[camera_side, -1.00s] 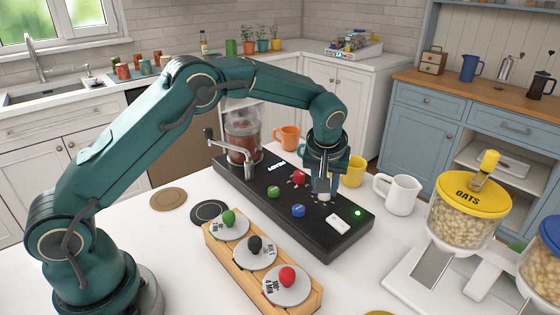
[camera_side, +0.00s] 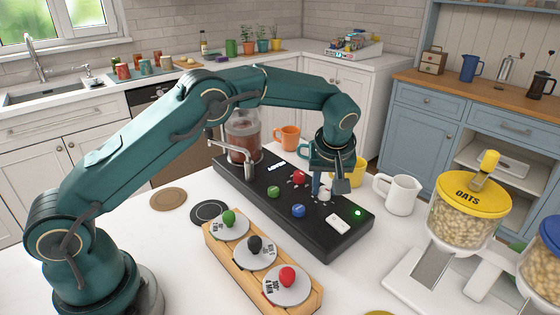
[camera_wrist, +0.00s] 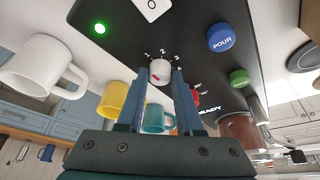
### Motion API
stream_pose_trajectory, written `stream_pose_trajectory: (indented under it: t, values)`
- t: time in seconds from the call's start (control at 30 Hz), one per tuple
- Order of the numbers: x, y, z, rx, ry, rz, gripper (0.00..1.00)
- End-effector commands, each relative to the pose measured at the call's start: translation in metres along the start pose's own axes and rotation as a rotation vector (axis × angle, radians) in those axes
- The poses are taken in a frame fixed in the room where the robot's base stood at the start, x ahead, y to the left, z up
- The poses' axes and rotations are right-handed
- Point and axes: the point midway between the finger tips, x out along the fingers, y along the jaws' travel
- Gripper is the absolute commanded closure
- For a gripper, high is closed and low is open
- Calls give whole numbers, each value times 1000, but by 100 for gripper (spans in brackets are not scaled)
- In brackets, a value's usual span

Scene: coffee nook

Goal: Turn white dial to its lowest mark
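The white dial (camera_side: 324,195) stands on the black panel (camera_side: 225,183). In the wrist view the dial (camera_wrist: 160,73) shows a small reddish mark, and the numbers 1, 2, 3 and 4 curve around its far and right side. I cannot tell which number the dial points at. My gripper (camera_side: 329,190) is over the dial; in the wrist view its two fingers (camera_wrist: 159,76) are apart, one on each side of the dial, with a gap visible. Whether the tips reach down beside the dial is unclear.
A red knob (camera_side: 299,177), blue POUR button (camera_side: 298,210), green button (camera_side: 273,191) and white switch (camera_side: 339,224) share the panel. A wooden rack (camera_side: 245,272) is in front.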

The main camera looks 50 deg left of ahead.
Motion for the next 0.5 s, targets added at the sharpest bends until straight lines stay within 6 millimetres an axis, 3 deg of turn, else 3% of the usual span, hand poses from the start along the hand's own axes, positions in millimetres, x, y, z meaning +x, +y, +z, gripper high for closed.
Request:
stream_pose_trajectory:
  t: [0.03, 0.07, 0.37, 0.5]
  values:
    - [0, 0, 0, 0, -1, -1, 44]
    - [0, 0, 0, 0, -1, 0, 37]
    - [-1, 0, 0, 1, 1, 1, 37]
    - [-13, 1, -1, 1, 2, 3, 37]
